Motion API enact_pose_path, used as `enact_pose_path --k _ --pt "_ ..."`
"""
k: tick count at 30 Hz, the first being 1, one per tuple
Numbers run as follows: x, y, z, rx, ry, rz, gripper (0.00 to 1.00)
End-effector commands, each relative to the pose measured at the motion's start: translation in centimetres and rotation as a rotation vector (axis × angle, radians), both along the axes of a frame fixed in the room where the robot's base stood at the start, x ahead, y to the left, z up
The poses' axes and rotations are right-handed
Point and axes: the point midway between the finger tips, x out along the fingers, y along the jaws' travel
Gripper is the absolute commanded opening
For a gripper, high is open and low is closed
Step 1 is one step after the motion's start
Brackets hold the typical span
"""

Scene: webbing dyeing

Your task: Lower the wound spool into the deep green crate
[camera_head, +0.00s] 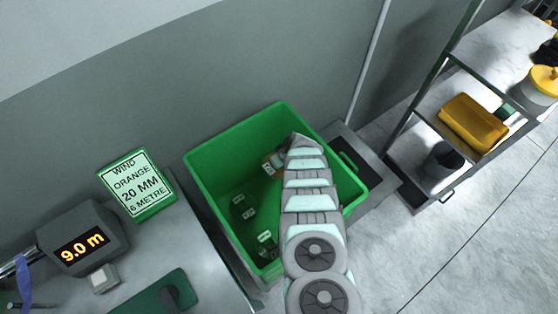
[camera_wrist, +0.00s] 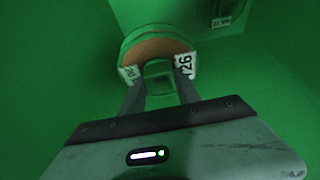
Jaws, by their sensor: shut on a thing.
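The deep green crate (camera_head: 205,170) stands open beside the bench, and my arm reaches down into it. The wound spool (camera_wrist: 158,48) shows an orange-brown band, a green rim and white tags, one reading about "26". My gripper (camera_wrist: 159,82) is shut on the spool's middle, one finger on each side. In the head view the spool's orange edge (camera_head: 269,163) shows beside my wrist, inside the crate's outline; my arm hides the rest and the fingers. In the wrist view green crate walls surround the spool. I cannot tell whether it touches the floor.
Dark tagged spools (camera_head: 239,206) lie at the crate's left and front; one also shows at the wrist view's upper right (camera_wrist: 222,12). The bench holds a sign (camera_head: 139,184) and a length display (camera_head: 82,245) reading 9.0 m. A shelf rack (camera_head: 425,125) stands right.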

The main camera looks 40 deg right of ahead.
Motion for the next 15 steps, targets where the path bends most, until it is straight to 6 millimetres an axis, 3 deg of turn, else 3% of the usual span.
enact_pose_path --k 15 --pt "0.0 0.0 -3.7 0.001 0.000 0.000 0.00"
